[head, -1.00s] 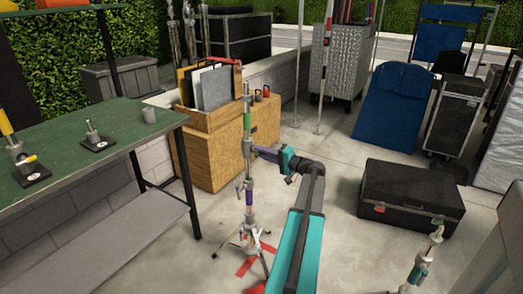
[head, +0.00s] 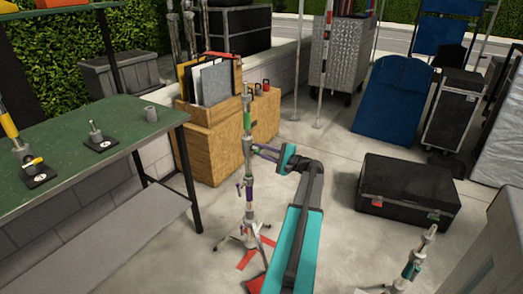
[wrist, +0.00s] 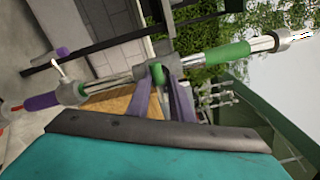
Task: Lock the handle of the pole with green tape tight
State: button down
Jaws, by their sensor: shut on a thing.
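The pole with green tape (head: 247,122) stands upright on a low-legged stand, with a purple band (head: 249,190) lower down. In the wrist view its green tape (wrist: 228,55) runs to the upper right and the purple band (wrist: 42,101) lies to the lower left. A small green handle (wrist: 157,73) sticks out from the pole's grey collar. My gripper (wrist: 161,84) has its purple fingers on either side of this handle, shut on it. In the head view my gripper (head: 264,151) reaches the pole from the right. The fingertips' contact is partly hidden.
A green-topped table (head: 70,140) stands at the left. A wooden crate (head: 212,150) is close behind the pole. A black case (head: 409,190) lies at the right, and another short stand (head: 418,255) is at the lower right. Open floor lies between the pole and the case.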

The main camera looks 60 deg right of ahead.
jog(key=shift+r, duration=0.1)
jog(key=c, duration=1.6)
grip_release()
jog(key=shift+a, duration=0.1)
jog(key=shift+c, duration=0.2)
jog(key=shift+s, duration=0.15)
jog(key=s, duration=1.3)
jog(key=shift+s+a, duration=0.2)
jog(key=shift+s, duration=0.05)
